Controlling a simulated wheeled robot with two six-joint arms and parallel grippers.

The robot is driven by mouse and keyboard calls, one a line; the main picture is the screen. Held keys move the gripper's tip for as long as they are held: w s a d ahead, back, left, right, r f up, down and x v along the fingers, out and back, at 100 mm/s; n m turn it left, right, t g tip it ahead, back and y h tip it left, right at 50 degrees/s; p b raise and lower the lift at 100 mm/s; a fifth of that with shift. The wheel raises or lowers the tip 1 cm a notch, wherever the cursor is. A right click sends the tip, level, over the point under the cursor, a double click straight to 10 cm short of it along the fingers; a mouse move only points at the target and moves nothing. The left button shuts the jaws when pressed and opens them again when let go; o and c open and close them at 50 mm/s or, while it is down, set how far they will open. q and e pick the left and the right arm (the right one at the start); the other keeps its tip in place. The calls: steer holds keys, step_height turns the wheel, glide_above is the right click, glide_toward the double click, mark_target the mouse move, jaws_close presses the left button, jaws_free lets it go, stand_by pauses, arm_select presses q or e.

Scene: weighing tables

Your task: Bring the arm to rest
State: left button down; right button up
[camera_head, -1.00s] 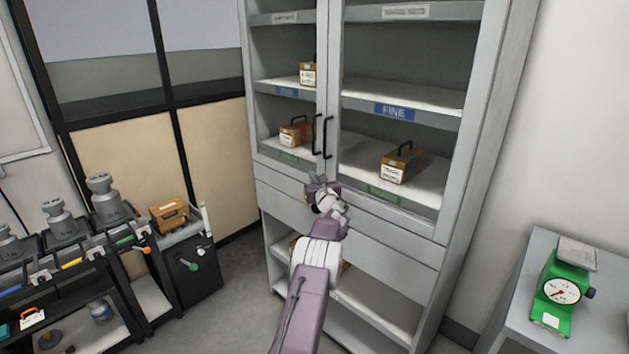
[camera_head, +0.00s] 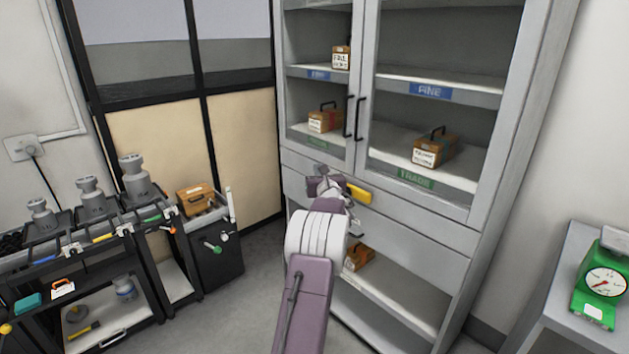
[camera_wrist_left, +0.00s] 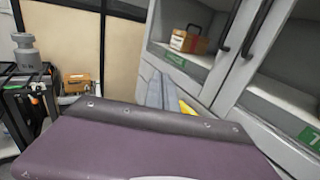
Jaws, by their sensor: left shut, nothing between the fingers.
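My left arm (camera_head: 303,300) reaches up from the bottom middle of the head view toward the grey cabinet (camera_head: 400,235). My left gripper (camera_head: 322,172) is at the arm's far end, in front of the cabinet's lower front, below the door handles. It is shut with nothing in it. In the left wrist view its grey fingers (camera_wrist_left: 160,92) show beyond my purple wrist housing, with a yellow piece (camera_wrist_left: 187,108) beside them. My right gripper is in neither view.
Wooden boxes stand in the cabinet, one on the TRADE shelf (camera_head: 435,150). A black rack with grey weights (camera_head: 135,178) and a wooden box (camera_head: 196,199) stand left. A green dial scale (camera_head: 603,283) sits on a table at right. Floor shows between rack and cabinet.

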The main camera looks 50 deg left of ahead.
arm_select(q)
steer(key=shift+s, duration=0.85)
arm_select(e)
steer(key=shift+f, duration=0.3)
